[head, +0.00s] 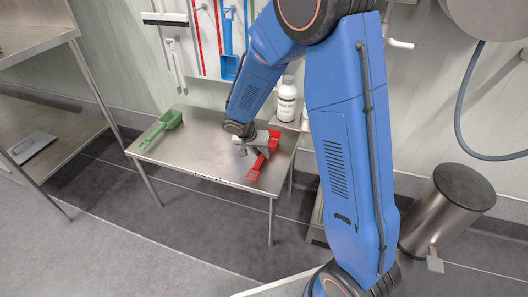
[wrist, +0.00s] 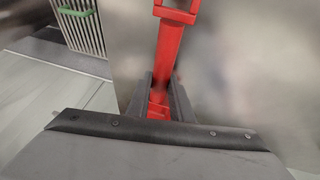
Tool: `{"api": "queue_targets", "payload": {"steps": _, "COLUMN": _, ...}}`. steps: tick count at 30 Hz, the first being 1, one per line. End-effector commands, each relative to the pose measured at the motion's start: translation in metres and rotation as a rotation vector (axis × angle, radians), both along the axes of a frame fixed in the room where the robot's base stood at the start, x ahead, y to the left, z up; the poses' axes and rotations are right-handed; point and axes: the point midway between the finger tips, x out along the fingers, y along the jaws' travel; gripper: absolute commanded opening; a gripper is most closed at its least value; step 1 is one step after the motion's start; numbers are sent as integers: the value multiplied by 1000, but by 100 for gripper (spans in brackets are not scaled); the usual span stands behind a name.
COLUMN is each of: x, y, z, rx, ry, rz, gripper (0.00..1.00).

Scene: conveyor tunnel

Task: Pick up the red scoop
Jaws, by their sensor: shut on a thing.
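The red scoop (head: 254,172) is at the right end of the steel table (head: 190,158), partly hidden by my gripper in the head view. My gripper (head: 262,145) is low over the table at the scoop. In the wrist view my gripper (wrist: 160,95) has its dark fingers on both sides of the red scoop's handle (wrist: 169,55) and is shut on it. The handle runs upward in that view to a loop at the top edge. I cannot tell whether the scoop touches the table.
A green scoop (head: 162,128) lies at the table's left end. A white bottle (head: 287,103) stands behind my gripper. Tools, including a blue one (head: 229,66), hang on the wall. A steel bin (head: 447,208) stands right. The table's middle is clear.

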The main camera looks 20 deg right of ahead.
Motion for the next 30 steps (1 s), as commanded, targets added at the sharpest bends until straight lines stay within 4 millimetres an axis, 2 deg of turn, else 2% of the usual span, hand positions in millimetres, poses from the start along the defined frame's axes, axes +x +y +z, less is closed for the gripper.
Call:
{"api": "queue_targets", "payload": {"steps": 5, "x": 1, "y": 0, "z": 14, "rx": 1, "ry": -4, "rz": -2, "gripper": 0}}
{"api": "queue_targets", "payload": {"steps": 11, "x": 0, "y": 1, "z": 43, "rx": 2, "ry": -3, "rz": 0, "gripper": 0}}
{"api": "queue_targets", "payload": {"steps": 30, "x": -66, "y": 121, "z": 39, "rx": 1, "ry": 1, "rz": 4, "gripper": 0}}
